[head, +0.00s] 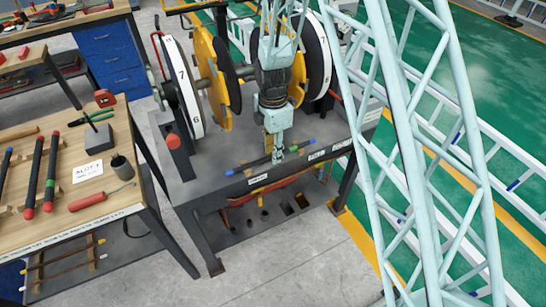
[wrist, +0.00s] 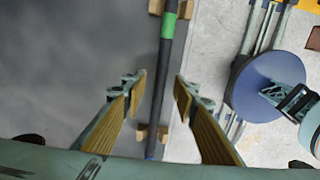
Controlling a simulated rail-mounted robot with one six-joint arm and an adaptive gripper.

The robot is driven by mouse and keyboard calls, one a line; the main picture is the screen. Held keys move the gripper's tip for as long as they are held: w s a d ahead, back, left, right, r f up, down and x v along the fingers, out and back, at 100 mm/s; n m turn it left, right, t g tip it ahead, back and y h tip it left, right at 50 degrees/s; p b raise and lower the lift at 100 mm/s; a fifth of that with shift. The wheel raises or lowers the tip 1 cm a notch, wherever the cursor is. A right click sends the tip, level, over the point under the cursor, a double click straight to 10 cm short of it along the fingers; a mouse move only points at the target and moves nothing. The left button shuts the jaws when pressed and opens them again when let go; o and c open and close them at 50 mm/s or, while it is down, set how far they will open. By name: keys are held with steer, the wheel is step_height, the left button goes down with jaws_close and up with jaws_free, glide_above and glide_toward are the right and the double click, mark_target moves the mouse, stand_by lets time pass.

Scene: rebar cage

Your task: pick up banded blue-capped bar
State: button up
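The banded blue-capped bar (head: 250,165) is a dark rod with blue at its ends and a green band, lying on the grey metal table. In the wrist view the bar (wrist: 166,75) runs nearly top to bottom, with its green band (wrist: 168,27) near the top. It rests on small wooden blocks. My gripper (head: 278,158) points down at the bar in the head view and hides part of it. In the wrist view my gripper (wrist: 161,82) is open, one wood-coloured finger on each side of the bar, neither seen touching it.
A rack with white numbered discs (head: 183,88) and yellow discs stands behind on the grey table (head: 215,182). The wooden workbench (head: 60,228) at left holds red-capped bars (head: 34,172), pliers and a screwdriver. A pale lattice structure (head: 400,130) stands at right.

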stand_by(0.4)
jaws_close()
steer(key=shift+r, duration=0.2)
stand_by(0.3)
steer(key=shift+w+r+p, duration=0.1)
steer(key=shift+r+p, duration=0.3)
steer(key=shift+r, duration=1.2)
steer(key=s+d+r+p, duration=0.1)
steer(key=s+d, duration=0.2)
steer(key=s, duration=1.2)
steer(key=shift+s+r, duration=0.25)
steer(key=shift+s, duration=0.15)
